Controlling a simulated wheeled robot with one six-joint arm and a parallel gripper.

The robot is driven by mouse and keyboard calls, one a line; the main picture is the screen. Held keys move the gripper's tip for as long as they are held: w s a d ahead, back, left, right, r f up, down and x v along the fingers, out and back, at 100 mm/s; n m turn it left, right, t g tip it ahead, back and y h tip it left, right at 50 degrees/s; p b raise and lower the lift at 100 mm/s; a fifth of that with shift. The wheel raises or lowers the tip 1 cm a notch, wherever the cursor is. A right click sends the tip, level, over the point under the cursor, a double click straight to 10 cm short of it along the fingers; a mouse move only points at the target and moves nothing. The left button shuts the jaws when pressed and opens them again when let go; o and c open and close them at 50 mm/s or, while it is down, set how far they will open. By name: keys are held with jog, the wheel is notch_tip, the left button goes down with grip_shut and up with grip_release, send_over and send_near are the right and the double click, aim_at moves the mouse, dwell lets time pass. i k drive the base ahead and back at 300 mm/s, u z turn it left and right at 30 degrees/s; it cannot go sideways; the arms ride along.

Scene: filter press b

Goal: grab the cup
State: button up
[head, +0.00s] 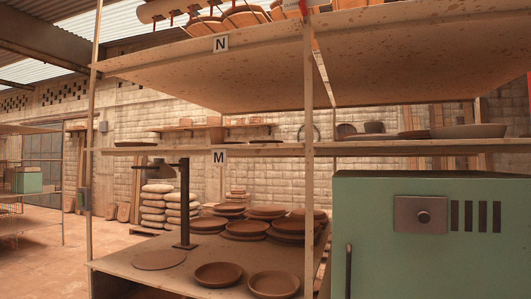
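No clear cup shows in the head view.
A wooden rack has a middle shelf (262,147) marked M and an upper shelf marked N. Its lower shelf (120,267) holds a dark post stand (185,205), two shallow bowls (219,274) and stacked plates (246,229). A green cabinet (435,255) blocks the lower right.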

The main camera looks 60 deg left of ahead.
aim_at(217, 134)
jog(key=u, duration=3.25)
jog(key=i, duration=1.8)
jog(key=z, duration=1.3)
